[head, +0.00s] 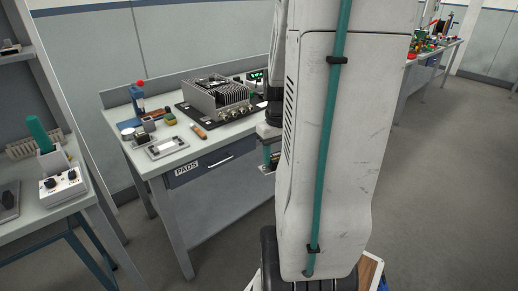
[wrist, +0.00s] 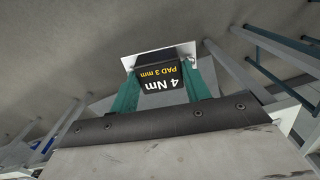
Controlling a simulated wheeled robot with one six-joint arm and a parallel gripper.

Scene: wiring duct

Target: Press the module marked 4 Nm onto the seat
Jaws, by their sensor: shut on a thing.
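My gripper (wrist: 161,72) is shut on a dark module (wrist: 158,84) marked "4 Nm" and "PAD 3 mm" in the wrist view. The module sits between the two teal fingers, with a pale plate edge at its far side. In the head view my gripper (head: 268,157) is in front of the bench's right end, mostly hidden by my arm. A finned grey housing (head: 217,97) stands on a dark base on the bench, apart from the gripper. I cannot tell where the seat is.
The bench (head: 225,138) has a drawer marked PADS (head: 205,166). A second bench with a control box (head: 63,187) stands at left. The floor at right is clear.

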